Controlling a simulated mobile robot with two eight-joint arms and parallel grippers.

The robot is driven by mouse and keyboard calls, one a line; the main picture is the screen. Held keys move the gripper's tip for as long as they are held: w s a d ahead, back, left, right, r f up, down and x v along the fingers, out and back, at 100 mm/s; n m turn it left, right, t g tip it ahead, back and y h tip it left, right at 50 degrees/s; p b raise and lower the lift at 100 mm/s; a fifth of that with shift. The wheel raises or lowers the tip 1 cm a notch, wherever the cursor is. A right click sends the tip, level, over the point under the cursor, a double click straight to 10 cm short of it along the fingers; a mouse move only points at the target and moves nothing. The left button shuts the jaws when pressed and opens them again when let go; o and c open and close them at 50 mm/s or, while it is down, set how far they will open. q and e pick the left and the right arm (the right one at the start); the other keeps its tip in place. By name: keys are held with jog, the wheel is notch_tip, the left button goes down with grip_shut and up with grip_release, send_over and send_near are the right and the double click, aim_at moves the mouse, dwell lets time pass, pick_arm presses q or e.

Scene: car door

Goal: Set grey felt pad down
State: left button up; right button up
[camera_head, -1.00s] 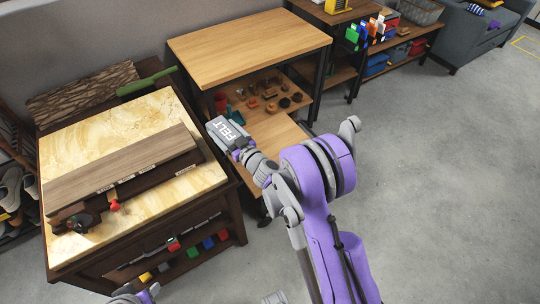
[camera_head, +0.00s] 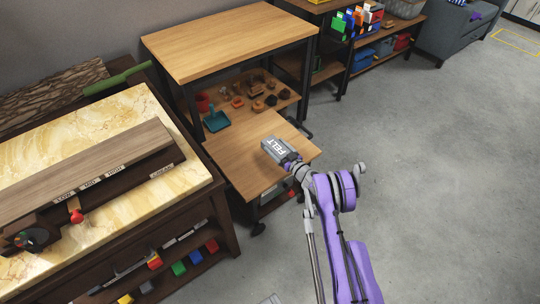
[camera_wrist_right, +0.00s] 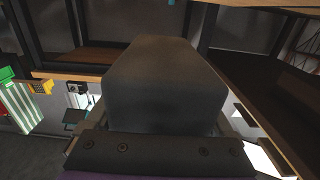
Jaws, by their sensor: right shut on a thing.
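The grey felt pad (camera_head: 275,149) is a block with the white word FELT on it. In the head view it is over the right part of the pulled-out wooden shelf (camera_head: 240,165). My right gripper (camera_head: 287,160) is shut on the pad at its near right end. I cannot tell whether the pad touches the shelf or is above it. In the right wrist view the dark grey pad (camera_wrist_right: 165,85) fills the middle and hides much of what is beyond. My left gripper does not show.
The wooden top (camera_head: 230,42) overhangs the rear of the pulled-out shelf. A teal dustpan-like item (camera_head: 216,121) and several small items lie behind the shelf's clear surface. A marble-topped bench (camera_head: 165,190) stands left. Open floor (camera_head: 440,170) lies right.

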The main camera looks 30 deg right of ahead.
jog(key=shift+f+b, duration=0.6)
jog(key=shift+f, duration=2.6)
jog(key=shift+f, duration=0.1)
jog(key=shift+f, duration=0.15)
jog(key=o, duration=1.1)
jog(key=shift+r, duration=0.35)
jog(key=s, duration=0.4)
jog(key=s+p, duration=0.1)
jog(key=s, duration=0.7)
jog(key=shift+d+f, duration=0.1)
jog(key=shift+d, duration=0.3)
